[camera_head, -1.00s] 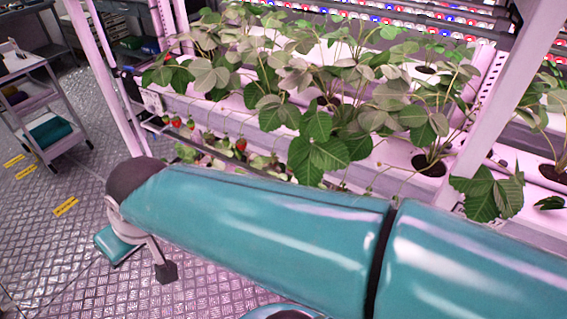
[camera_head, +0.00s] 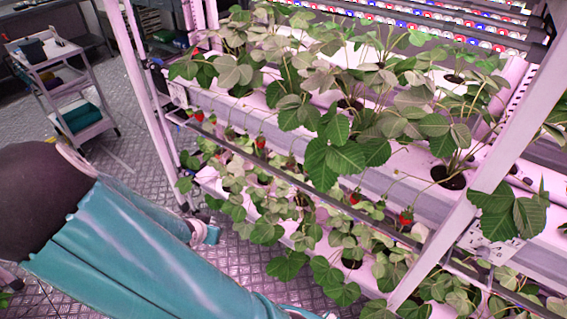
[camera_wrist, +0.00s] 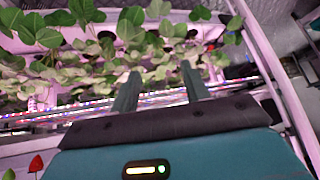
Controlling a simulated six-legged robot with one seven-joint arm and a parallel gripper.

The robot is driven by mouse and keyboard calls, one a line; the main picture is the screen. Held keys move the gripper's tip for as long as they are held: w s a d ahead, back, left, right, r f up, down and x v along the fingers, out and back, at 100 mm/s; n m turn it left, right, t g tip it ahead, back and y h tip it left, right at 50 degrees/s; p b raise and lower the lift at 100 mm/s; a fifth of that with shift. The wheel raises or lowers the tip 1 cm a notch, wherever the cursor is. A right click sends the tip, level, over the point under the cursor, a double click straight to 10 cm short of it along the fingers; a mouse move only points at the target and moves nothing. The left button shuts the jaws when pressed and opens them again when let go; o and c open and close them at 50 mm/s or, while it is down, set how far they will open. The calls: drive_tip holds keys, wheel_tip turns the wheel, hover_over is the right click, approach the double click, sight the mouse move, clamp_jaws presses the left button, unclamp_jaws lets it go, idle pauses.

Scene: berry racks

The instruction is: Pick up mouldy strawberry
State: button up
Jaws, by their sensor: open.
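Several red strawberries hang on thin stems along the upper trough's front edge in the head view. One strawberry (camera_head: 260,142) hangs at the middle left, and another strawberry (camera_head: 406,217) hangs further right. Smaller ones hang at the left end. None shows clear mould at this size. My gripper (camera_wrist: 160,75) is in the wrist view, its two fingers apart and nothing between them. Leaves and a trough lie beyond the fingers. A red strawberry (camera_wrist: 36,163) shows at the lower left of the wrist view, outside the fingers. The gripper is not visible in the head view.
The upper trough (camera_head: 300,145) and a lower tier of leafy plants (camera_head: 345,240) fill the rack. A slanting pink post (camera_head: 450,225) stands in front at the right, another post (camera_head: 140,85) at the left. A cart (camera_head: 65,85) stands on open metal floor at the left.

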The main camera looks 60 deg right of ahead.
drive_tip(key=s+d+r+m+g+h, duration=0.25)
drive_tip(key=s+d+h, duration=0.4)
drive_tip(key=d, duration=0.35)
drive_tip(key=m+g+h, duration=0.2)
drive_tip(key=g+h, duration=0.1)
drive_tip(key=h, duration=0.1)
approach(290, 159)
drive_tip(key=d, duration=0.3)
drive_tip(key=s+d, duration=0.1)
drive_tip(key=d, duration=0.6)
drive_tip(key=shift+s+f, duration=0.15)
drive_tip(key=shift+s, duration=0.15)
drive_tip(key=shift+c, duration=0.5)
drive_tip(key=c, duration=0.5)
